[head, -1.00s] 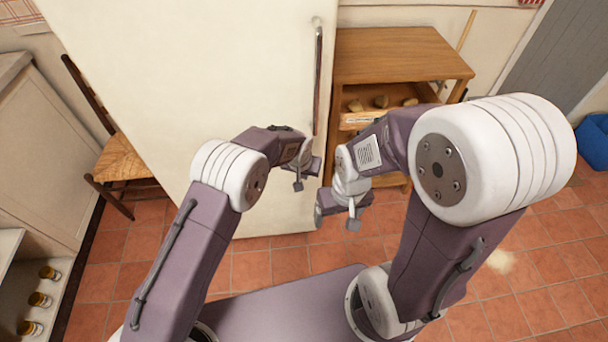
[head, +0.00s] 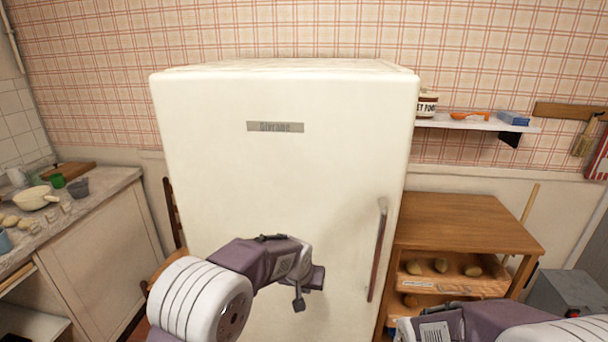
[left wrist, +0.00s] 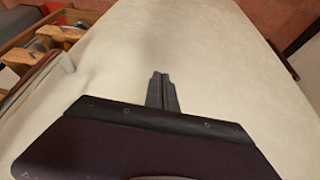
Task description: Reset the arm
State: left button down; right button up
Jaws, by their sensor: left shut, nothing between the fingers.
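My left gripper (head: 300,303) is in front of the lower part of a white fridge (head: 275,175) in the head view. In the left wrist view its fingers (left wrist: 161,92) are together, with nothing between them, and the pale fridge surface (left wrist: 235,60) fills most of the picture behind them. My right arm (head: 470,325) shows only in part at the bottom right of the head view; its gripper is below the picture edge.
The fridge handle (head: 377,250) is right of my left gripper. A wooden cabinet (head: 465,222) with potatoes on its shelves stands right of the fridge. A counter (head: 85,215) with dishes is at left. A wall shelf (head: 470,123) hangs at upper right.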

pick_arm(q)
jog(key=s+a+r+n+p, duration=0.1)
jog(key=s+a+r, duration=0.15)
jog(key=a, duration=0.25)
jog(key=s+a+r+n+y+p, duration=0.1)
jog(key=s+a+r, duration=0.15)
jog(key=a, duration=0.25)
jog(key=s+a+r+n+p, duration=0.1)
jog(key=s+a+r, duration=0.1)
jog(key=a+r, duration=0.15)
jog(key=s+a+f+g, duration=0.2)
jog(key=s+a+f, duration=0.1)
jog(key=s, duration=0.6)
jog(key=s+a+f+g+p, duration=0.1)
jog(key=s+a+f, duration=0.2)
jog(key=s, duration=0.7)
jog(key=shift+g, duration=0.4)
pick_arm(e)
notch_tip(320, 180, up, 6)
pick_arm(q)
jog(key=shift+d, duration=0.1)
pick_arm(e)
jog(key=shift+s+a+r, duration=0.1)
